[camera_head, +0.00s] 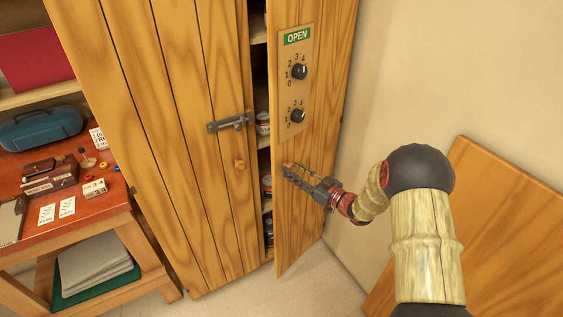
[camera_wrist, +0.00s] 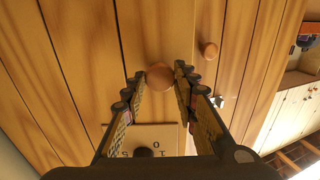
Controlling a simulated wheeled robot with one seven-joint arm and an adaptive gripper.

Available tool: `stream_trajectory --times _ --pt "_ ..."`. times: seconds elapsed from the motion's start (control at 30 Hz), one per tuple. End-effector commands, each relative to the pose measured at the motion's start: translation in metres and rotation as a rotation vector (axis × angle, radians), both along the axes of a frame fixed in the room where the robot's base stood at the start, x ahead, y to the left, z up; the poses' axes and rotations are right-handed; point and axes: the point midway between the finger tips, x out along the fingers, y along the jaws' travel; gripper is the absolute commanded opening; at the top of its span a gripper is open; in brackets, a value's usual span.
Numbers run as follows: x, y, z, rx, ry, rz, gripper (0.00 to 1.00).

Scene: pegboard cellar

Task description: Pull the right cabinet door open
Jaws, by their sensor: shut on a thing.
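The right cabinet door (camera_head: 306,205) is wooden and stands ajar, leaving a gap through which shelves and several cans (camera_head: 263,123) show. Its round wooden knob shows in the wrist view (camera_wrist: 159,77), between the fingertips. My gripper (camera_head: 288,169) is shut on that knob; it also shows in the wrist view (camera_wrist: 160,73). In the head view the fingers mostly hide the knob. A panel (camera_head: 296,80) with a green OPEN label and two black dials is on the door above my gripper.
The left cabinet door (camera_head: 185,190) looks shut, with a metal latch (camera_head: 230,124) and a wooden knob (camera_head: 239,163). A red-topped workbench (camera_head: 100,208) with small items stands left. A wooden board (camera_head: 490,230) leans on the right wall. Some floor in front is clear.

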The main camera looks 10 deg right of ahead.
Motion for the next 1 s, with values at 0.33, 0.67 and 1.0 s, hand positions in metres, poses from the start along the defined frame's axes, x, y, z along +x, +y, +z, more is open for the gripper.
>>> stream_trajectory --times 0.33,0.67,1.0 --pt "-0.054 -0.066 0.000 0.000 0.000 0.218 0.00" --pt "-0.078 -0.102 0.000 0.000 -0.001 0.345 0.00" --pt "-0.082 -0.110 0.000 0.000 -0.001 0.373 0.00"
